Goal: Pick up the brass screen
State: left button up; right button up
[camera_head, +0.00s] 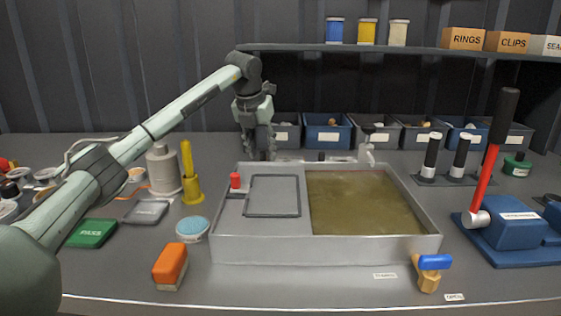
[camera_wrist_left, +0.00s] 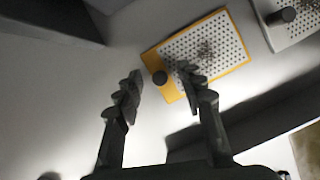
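The brass screen (camera_wrist_left: 210,50) is a perforated pale plate with a yellow-gold rim and a dark round knob, seen in the left wrist view. It lies flat on the grey bench, with a dark smudge on its holes. My left gripper (camera_wrist_left: 161,78) is open, its two fingers apart above the screen's near edge. The knob shows between the fingertips; I see no contact. In the head view my left gripper (camera_head: 260,150) points down behind the metal tank, whose back wall hides most of the screen area. My right gripper is not in view.
A second perforated plate (camera_wrist_left: 290,20), grey with a dark knob, lies beside the brass one. The metal tank (camera_head: 330,250) with murky water stands in front. Blue bins (camera_head: 327,133) stand close behind the gripper. A yellow post (camera_head: 190,185) and grey cylinder (camera_head: 163,170) stand left.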

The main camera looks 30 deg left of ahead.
pick_arm(q)
jog(key=shift+w+f, duration=0.1)
jog(key=shift+f, duration=0.1)
grip_shut()
jog(key=shift+r, duration=0.15)
